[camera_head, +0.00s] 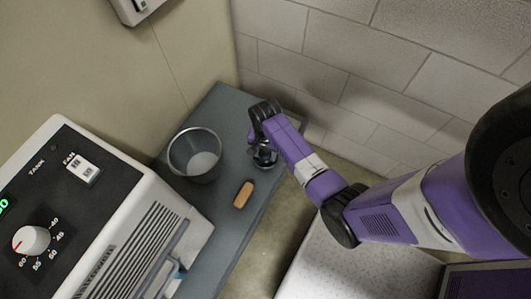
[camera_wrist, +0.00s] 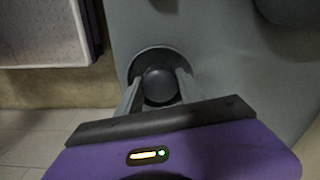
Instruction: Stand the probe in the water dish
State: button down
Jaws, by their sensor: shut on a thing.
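My gripper (camera_head: 264,152) is low over the right edge of the grey bench. In the wrist view its two fingers (camera_wrist: 159,80) are closed on the sides of a dark, round-topped thing (camera_wrist: 160,86), which looks like the probe seen end-on. A dark round rim (camera_wrist: 143,56) shows around and below it. I cannot tell whether this is the probe's base or a holder, or whether they touch. An open grey round vessel (camera_head: 194,156), likely the water dish, stands on the bench left of my gripper. Its inside bottom is paler; water is not clearly visible.
A tan oblong block (camera_head: 243,195) lies on the grey bench (camera_head: 217,102) in front of my gripper. A white machine with a dial (camera_head: 31,239) fills the left. A block wall (camera_head: 390,80) rises behind. A speckled white surface (camera_head: 335,262) is at lower right.

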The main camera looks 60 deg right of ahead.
jog(key=shift+f, duration=0.35)
jog(key=c, duration=1)
grip_release()
jog(key=shift+c, duration=0.2)
